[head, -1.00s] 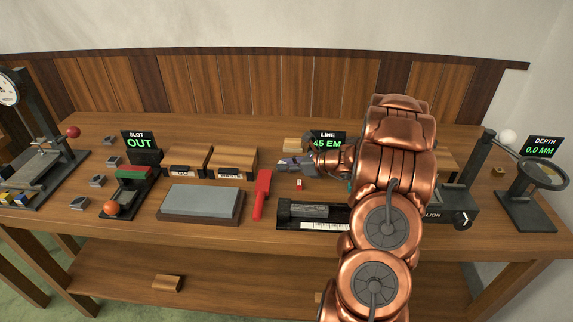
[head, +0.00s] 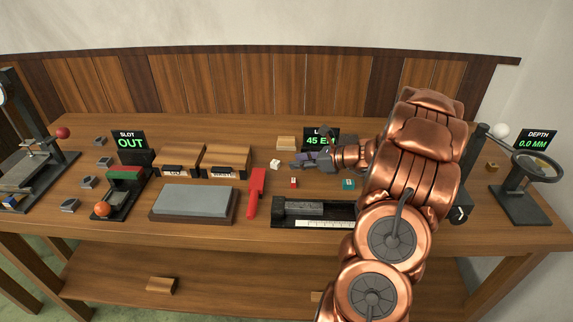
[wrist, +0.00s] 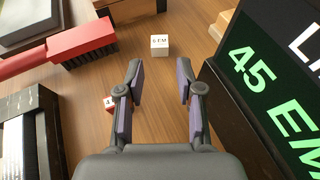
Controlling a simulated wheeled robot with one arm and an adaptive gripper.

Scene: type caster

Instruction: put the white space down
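The white space (head: 275,164), a small white cube, rests on the tabletop left of my gripper (head: 302,161) in the head view. In the wrist view the cube (wrist: 160,46) lies beyond the fingertips, with lettering that looks like "6 EM" on its face. My gripper (wrist: 160,76) is open, its purple-padded fingers apart with bare wood between them. It is clear of the cube and holds nothing.
A red-and-white cube (head: 293,183) lies close to my gripper, and a teal cube (head: 348,184) lies right of it. The line display (head: 320,139) reads 45 EM. A red-handled brush (head: 257,192) and a grey stone (head: 192,203) lie to the left.

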